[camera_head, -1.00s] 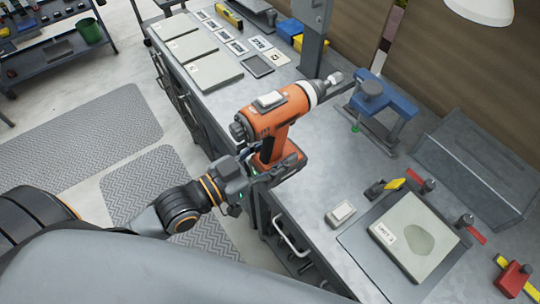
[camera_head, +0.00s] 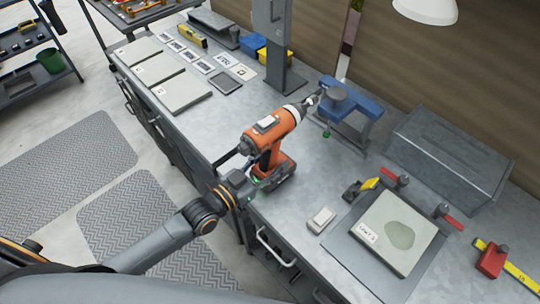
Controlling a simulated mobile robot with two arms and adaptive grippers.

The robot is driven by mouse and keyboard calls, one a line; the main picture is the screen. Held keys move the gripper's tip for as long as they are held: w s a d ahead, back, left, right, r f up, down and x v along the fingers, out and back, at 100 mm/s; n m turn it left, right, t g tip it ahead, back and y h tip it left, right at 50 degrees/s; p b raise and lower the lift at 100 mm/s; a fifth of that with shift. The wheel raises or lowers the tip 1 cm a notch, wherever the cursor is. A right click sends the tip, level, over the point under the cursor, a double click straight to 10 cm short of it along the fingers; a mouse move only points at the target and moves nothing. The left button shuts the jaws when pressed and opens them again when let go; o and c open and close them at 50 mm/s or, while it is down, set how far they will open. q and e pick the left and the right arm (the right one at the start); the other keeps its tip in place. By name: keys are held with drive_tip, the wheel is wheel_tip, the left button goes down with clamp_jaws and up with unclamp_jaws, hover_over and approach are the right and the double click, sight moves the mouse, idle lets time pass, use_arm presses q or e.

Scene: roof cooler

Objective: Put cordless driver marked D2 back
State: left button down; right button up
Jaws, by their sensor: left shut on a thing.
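The orange cordless driver (camera_head: 268,147) is at the middle of the picture, by the front edge of the grey workbench (camera_head: 240,108). It is upright, with its chuck pointing up and to the right. No D2 mark is readable on it. My left gripper (camera_head: 249,184) is shut on the driver's lower handle. I cannot tell if the driver's base touches the bench. My right gripper is not in view.
A grey post (camera_head: 272,45) rises behind the driver. Grey slabs (camera_head: 182,91) and several cards lie at the left of the bench. A clamped slab (camera_head: 396,234) and a small white block (camera_head: 322,218) are at the right. A grey angled box (camera_head: 447,155) stands at the back.

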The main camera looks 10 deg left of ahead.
use_arm(q)
drive_tip(key=shift+w+f, duration=0.1)
drive_tip(key=shift+f, duration=0.1)
drive_tip(key=shift+f, duration=0.15)
drive_tip(key=c, duration=0.7)
unclamp_jaws()
drive_tip(key=shift+f, duration=0.2)
drive_tip(key=shift+o, duration=0.2)
